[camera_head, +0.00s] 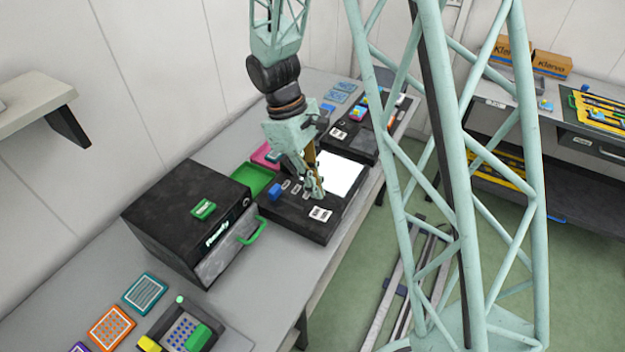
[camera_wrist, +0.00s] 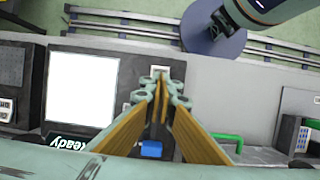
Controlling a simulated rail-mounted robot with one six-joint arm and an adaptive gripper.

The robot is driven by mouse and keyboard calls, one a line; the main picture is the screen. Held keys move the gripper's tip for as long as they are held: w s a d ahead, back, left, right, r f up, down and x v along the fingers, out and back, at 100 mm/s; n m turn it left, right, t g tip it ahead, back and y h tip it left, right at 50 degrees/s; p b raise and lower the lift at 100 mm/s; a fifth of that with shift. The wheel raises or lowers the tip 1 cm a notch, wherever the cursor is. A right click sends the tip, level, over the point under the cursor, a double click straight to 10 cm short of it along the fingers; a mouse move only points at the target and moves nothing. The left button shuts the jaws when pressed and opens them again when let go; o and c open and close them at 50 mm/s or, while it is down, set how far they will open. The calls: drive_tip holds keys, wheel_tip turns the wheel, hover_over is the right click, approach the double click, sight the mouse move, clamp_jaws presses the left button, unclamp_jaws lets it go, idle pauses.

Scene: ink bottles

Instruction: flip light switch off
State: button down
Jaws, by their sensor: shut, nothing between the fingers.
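A black device (camera_head: 290,222) with a bright white lit panel (camera_head: 346,176) stands on the bench. The lit panel (camera_wrist: 82,88) is at left in the wrist view, beside my fingers. Small grey switches (camera_head: 286,184) sit in a row on the device's top, left of the panel. My gripper (camera_head: 319,196) is shut and empty, pointing down over the device at the end of that row, near a white label (camera_head: 320,214). In the wrist view my fingertips (camera_wrist: 161,78) hide part of the row. I cannot tell whether they touch a switch or its position.
A black box (camera_head: 165,215) with a green handle (camera_head: 253,232) stands to the left. Behind are a green tray (camera_head: 254,178) and another black device (camera_head: 372,125).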

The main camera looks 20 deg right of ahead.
sight(325, 215)
drive_tip(key=b+x, duration=0.1)
drive_tip(key=x, duration=0.5)
drive_tip(key=shift+f, duration=0.25)
drive_tip(key=shift+s+d+f, duration=0.1)
drive_tip(key=shift+s+f, duration=0.05)
drive_tip(key=shift+f, duration=0.05)
drive_tip(key=shift+s+d+f+b, duration=0.15)
drive_tip(key=shift+f+b, duration=0.2)
drive_tip(key=shift+b, duration=0.05)
idle(0.3)
drive_tip(key=shift+w+a+r+p, duration=0.15)
drive_tip(key=shift+w+a+p, duration=0.2)
drive_tip(key=shift+w+a, duration=0.3)
drive_tip(key=shift+d, duration=0.1)
drive_tip(key=shift+r, duration=0.1)
